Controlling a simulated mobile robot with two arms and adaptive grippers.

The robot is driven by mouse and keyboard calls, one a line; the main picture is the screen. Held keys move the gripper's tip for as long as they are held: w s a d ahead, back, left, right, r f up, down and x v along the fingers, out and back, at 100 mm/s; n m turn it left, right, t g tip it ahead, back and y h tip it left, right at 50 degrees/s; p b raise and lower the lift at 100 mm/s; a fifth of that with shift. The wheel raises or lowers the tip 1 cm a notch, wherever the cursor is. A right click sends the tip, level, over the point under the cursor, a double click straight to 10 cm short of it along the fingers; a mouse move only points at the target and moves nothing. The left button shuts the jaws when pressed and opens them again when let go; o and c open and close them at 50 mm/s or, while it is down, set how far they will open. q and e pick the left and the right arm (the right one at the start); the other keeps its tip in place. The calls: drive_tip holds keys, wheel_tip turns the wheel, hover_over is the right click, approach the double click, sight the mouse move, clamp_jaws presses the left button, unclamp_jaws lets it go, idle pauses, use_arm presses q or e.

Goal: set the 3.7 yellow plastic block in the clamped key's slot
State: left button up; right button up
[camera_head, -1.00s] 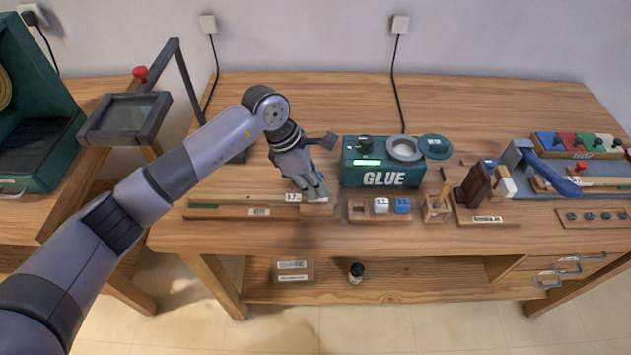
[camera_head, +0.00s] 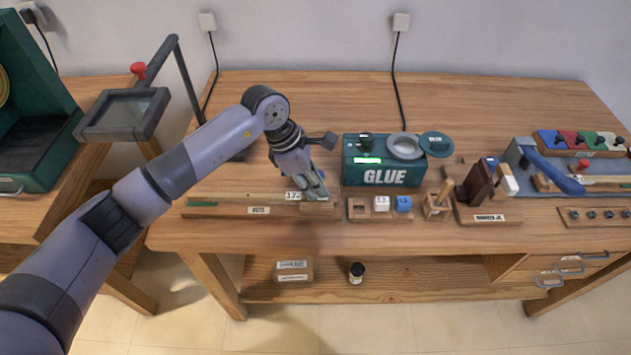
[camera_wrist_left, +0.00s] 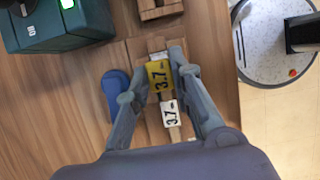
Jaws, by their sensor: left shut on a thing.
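The yellow plastic block (camera_wrist_left: 159,76) marked 3.7 sits between my left gripper's fingers in the left wrist view. My left gripper (camera_wrist_left: 159,78) is shut on it, above a small wooden holder; whether the block touches the holder is unclear. A white 3.7 label (camera_wrist_left: 170,113) is beside the block. In the head view my left gripper (camera_head: 318,192) is low over the holder (camera_head: 318,209) and hides the block. A blue-handled clamp (camera_head: 555,170) stands at the right, with a pale wooden key (camera_head: 605,180) by it; its slot is too small to make out. My right gripper is not in view.
A green glue box (camera_head: 385,175) stands right of my left gripper. A wooden rack with a white block (camera_head: 382,204) and a blue block (camera_head: 404,203) is in front of it. A dark wooden piece (camera_head: 478,184) stands farther right. The bench's back is mostly clear.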

use_arm(q)
drive_tip(key=o, duration=1)
drive_tip(key=shift+c, duration=0.2)
drive_tip(key=shift+o, duration=0.3)
drive_tip(key=o, duration=0.3)
drive_tip(key=shift+o, duration=0.2)
drive_tip(key=shift+r+p, duration=0.95)
drive_tip(key=shift+r, duration=1.2)
drive_tip(key=shift+s+r+p, duration=0.1)
drive_tip(key=shift+r+p, duration=0.4)
drive_tip(key=shift+r, duration=1.1)
